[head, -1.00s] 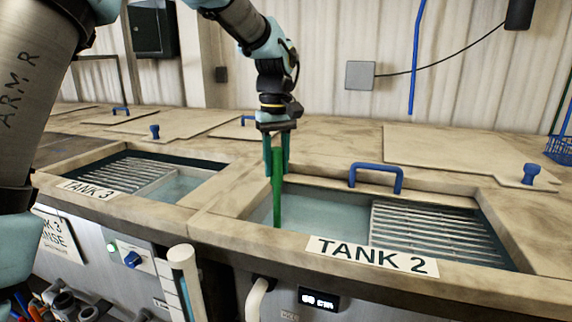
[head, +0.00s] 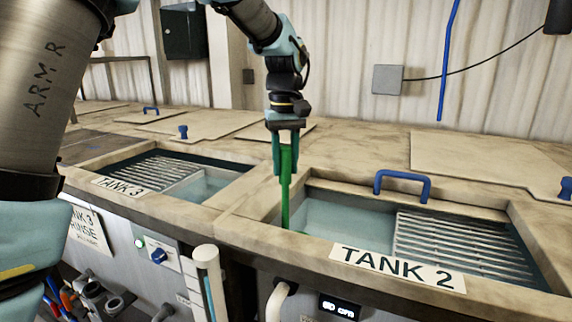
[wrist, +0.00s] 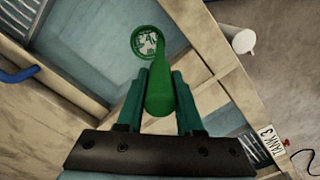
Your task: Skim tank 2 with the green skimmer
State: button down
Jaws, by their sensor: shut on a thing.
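My gripper (head: 286,165) is shut on the upright handle of the green skimmer (head: 286,185), above the left end of tank 2 (head: 350,226). In the wrist view, the skimmer handle (wrist: 160,92) sits between the gripper's fingers (wrist: 160,100). The round mesh head shows beyond it, with pale patches in it; I cannot tell whether these are floating matter. Tank 2 holds pale blue liquid on the left and a slatted grate (head: 460,247) on the right.
Tank 3 (head: 190,180) lies open to the left, with its own grate. A blue handle (head: 403,180) stands at tank 2's back edge. Flat lids (head: 480,165) cover the counter behind.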

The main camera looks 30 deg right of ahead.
notch_tip(320, 180, up, 2)
jog(key=shift+r+p, duration=0.25)
jog(key=shift+p, duration=0.25)
notch_tip(320, 180, up, 11)
jog(key=shift+w, duration=0.1)
dwell(0.9)
